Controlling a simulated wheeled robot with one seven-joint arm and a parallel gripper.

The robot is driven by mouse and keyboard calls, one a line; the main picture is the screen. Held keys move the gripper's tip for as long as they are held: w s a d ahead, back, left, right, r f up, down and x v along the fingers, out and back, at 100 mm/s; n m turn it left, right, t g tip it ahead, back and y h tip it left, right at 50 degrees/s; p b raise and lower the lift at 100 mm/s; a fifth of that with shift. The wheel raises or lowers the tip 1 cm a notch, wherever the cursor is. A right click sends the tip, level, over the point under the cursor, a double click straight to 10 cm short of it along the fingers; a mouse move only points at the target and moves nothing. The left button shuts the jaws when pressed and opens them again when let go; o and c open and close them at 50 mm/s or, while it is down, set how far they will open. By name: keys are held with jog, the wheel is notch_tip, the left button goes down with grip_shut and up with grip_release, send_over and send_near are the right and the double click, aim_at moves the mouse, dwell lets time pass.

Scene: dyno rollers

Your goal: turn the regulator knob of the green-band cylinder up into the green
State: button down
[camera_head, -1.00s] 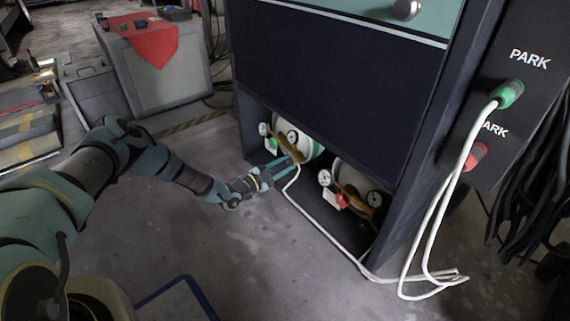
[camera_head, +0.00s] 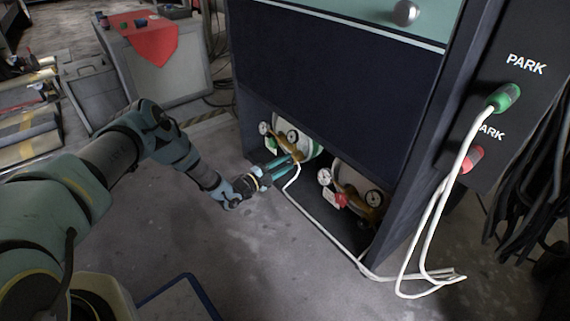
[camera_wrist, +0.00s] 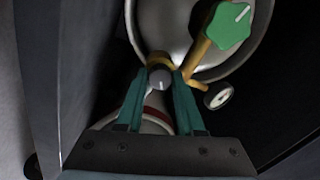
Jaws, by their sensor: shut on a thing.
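The green-band cylinder (camera_head: 308,143) lies in the left bay at the foot of the dark cabinet, with a brass regulator and two gauges (camera_head: 292,136) at its front. My gripper (camera_head: 292,162) reaches into this bay at the regulator. In the wrist view the grey regulator knob (camera_wrist: 160,79) with a pale mark sits between my teal fingertips (camera_wrist: 162,76), which are shut on it. A green star-shaped valve handle (camera_wrist: 228,26) is above right of the knob. A gauge (camera_wrist: 218,95) shows to the right, seen aslant; its needle is too small to read.
A white hose (camera_head: 320,228) runs from the left regulator along the floor to the right. Open floor lies in front of the cabinet.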

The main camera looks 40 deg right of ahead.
jog(key=c, duration=0.5)
grip_release()
jog(key=a+p, duration=0.1)
jog(key=a, duration=0.4)
jog(key=a+p, duration=0.2)
jog(key=a, duration=0.3)
jog(key=shift+w+a+f, duration=0.2)
jog(key=shift+a, duration=0.15)
